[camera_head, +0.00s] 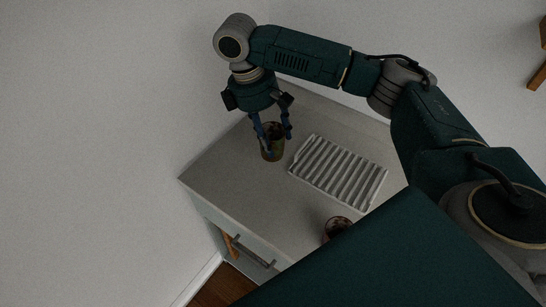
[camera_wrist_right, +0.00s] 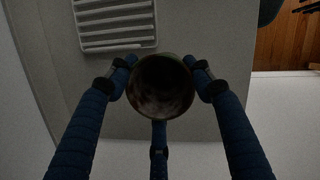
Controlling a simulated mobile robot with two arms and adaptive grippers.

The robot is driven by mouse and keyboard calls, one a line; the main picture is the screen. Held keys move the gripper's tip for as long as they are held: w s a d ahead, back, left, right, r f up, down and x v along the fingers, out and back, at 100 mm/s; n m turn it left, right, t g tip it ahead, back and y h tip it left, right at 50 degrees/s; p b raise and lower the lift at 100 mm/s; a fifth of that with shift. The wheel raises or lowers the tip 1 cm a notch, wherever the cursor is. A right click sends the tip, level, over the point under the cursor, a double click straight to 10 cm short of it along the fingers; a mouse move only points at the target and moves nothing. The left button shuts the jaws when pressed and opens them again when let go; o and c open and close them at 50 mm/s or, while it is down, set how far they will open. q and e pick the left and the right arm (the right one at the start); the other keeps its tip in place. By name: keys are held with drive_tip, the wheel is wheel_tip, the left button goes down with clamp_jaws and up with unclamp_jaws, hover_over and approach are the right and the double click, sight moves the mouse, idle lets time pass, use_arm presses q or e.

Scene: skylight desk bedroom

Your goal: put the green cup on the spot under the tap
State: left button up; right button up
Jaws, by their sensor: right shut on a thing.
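A mottled, dark greenish-brown cup (camera_head: 272,152) is upright at the far left part of the counter, and I take it for the green cup. My right gripper (camera_head: 272,135) comes down on it from above with its blue fingers shut around it. In the right wrist view the round mouth of the cup (camera_wrist_right: 162,86) sits between the fingers of the right gripper (camera_wrist_right: 160,95). I cannot tell whether the cup's base touches the counter. No tap shows in either view. My left gripper is out of view.
A white slatted rack (camera_head: 338,172) lies on the grey counter (camera_head: 235,182), right of the held cup. A second, reddish patterned cup (camera_head: 337,225) stands nearer, partly hidden by my own body. The counter's left part is clear. A wall stands behind.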

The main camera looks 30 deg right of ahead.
drive_tip(key=x, duration=0.3)
drive_tip(key=shift+w+a+f+p, duration=0.15)
drive_tip(key=shift+w+a+p, duration=0.1)
drive_tip(key=shift+p, duration=0.15)
drive_tip(key=shift+w+a+p+x, duration=0.1)
drive_tip(key=shift+w+a+x, duration=0.05)
drive_tip(key=shift+x, duration=0.7)
drive_tip(key=shift+w+a+p+x, duration=0.1)
drive_tip(key=shift+a+p+x, duration=0.05)
drive_tip(key=shift+x, duration=0.7)
drive_tip(key=shift+w+a+p+x, duration=0.1)
drive_tip(key=shift+w+a+x, duration=0.05)
drive_tip(key=shift+x, duration=0.7)
drive_tip(key=shift+f, duration=0.25)
drive_tip(key=o, duration=1.2)
drive_tip(key=shift+c, duration=0.2)
